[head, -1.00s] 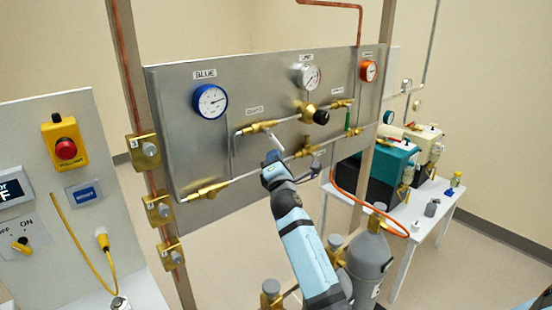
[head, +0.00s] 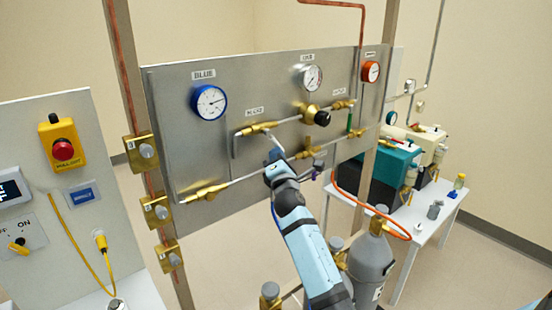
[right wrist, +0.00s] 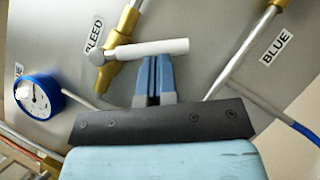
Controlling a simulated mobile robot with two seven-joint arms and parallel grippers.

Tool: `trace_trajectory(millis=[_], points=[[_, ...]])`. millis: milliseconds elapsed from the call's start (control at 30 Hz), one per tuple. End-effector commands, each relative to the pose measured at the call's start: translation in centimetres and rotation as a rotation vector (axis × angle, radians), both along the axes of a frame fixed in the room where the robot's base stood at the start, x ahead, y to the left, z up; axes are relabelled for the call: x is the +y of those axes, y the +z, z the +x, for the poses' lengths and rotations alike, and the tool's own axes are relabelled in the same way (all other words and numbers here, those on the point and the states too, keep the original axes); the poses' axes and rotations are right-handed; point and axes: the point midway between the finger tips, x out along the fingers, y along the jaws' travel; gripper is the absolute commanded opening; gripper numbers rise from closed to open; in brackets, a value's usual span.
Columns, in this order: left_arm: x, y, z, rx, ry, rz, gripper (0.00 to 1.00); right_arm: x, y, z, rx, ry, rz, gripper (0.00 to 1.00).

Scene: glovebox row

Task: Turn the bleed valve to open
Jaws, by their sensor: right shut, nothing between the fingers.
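The brass bleed valve (head: 258,128) is on the steel panel, beside its BLEED label. It also shows in the right wrist view (right wrist: 122,68). Its pale lever (right wrist: 150,48) points crosswise to the pipe, and downward in the head view (head: 275,142). My right gripper (right wrist: 155,62) is shut with nothing in it. Its fingertips are at the lever's lower edge in the wrist view, near mid-length. I cannot tell whether they touch it. In the head view the right gripper (head: 275,160) is just below the valve. My left gripper is not in view.
The panel (head: 175,130) carries a blue gauge (head: 210,102), other gauges and several brass fittings. A grey cylinder (head: 370,262) stands below right, before a white table (head: 440,215).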

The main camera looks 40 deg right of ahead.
Motion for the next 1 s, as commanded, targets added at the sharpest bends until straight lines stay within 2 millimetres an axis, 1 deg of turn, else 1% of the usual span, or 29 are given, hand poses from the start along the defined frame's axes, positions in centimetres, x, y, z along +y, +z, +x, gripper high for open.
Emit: trace_trajectory(millis=[367, 567, 767, 900, 1000], points=[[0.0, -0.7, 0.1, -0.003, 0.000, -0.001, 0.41, -0.4, 0.0, 0.0, -0.005, 0.000, -0.058, 0.00], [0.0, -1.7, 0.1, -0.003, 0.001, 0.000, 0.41, -0.8, 0.0, 0.1, -0.011, 0.001, -0.123, 0.00], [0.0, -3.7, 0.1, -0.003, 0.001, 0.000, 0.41, -1.8, 0.2, 0.1, -0.022, 0.000, -0.258, 0.00], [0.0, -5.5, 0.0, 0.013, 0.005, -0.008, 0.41, -2.5, 0.6, 0.2, -0.031, 0.000, -0.392, 0.00], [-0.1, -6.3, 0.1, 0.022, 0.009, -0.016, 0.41, -3.0, 1.0, 0.2, -0.039, 0.000, -0.486, 0.00]])
